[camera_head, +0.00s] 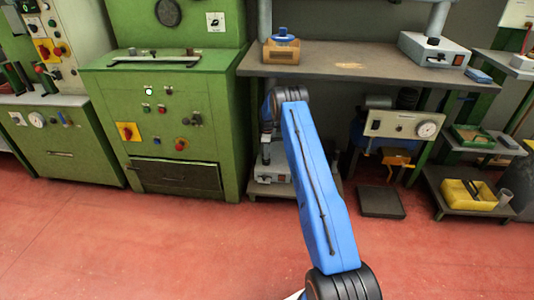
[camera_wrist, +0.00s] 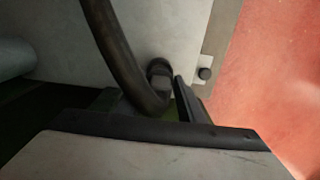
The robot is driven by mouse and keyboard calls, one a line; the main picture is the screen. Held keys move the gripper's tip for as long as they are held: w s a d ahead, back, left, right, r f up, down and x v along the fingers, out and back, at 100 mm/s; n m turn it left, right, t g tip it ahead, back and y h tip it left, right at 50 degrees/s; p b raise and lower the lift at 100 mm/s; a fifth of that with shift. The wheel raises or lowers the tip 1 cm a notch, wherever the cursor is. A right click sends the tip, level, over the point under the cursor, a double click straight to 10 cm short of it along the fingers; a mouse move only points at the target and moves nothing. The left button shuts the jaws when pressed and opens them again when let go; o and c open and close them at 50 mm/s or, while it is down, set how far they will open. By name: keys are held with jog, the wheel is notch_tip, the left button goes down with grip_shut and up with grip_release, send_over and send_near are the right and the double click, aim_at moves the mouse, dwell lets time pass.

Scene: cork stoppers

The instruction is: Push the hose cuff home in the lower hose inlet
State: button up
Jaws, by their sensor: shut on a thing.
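In the wrist view a dark hose (camera_wrist: 118,50) curves down from the top edge to a grey hose cuff (camera_wrist: 159,78) near the middle. The cuff's far end meets a dark round opening (camera_wrist: 160,61) in a pale panel, which looks like the hose inlet. I cannot tell how deep the cuff sits. My gripper (camera_wrist: 160,105) is shut on the cuff; its right dark finger shows beside it, and the left side is partly hidden by the hose. In the head view my blue arm reaches toward the bench, and the gripper, cuff and inlet cannot be made out.
A green cabinet (camera_head: 165,130) stands left of my arm. Red floor (camera_head: 150,240) is open in front.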

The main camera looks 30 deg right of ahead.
jog(key=shift+f, duration=1.5)
dwell(1.7)
jog(key=shift+o, duration=0.2)
jog(key=shift+s+f, duration=0.2)
jog(key=shift+f, duration=0.5)
dwell(1.3)
jog(key=o, duration=1.1)
jog(key=shift+a+f, duration=0.1)
jog(key=shift+f, duration=0.05)
jog(key=shift+o, duration=0.2)
jog(key=r, duration=1.3)
jog(key=shift+w+d+r, duration=0.25)
jog(key=shift+w+r, duration=0.1)
jog(key=shift+r, duration=0.05)
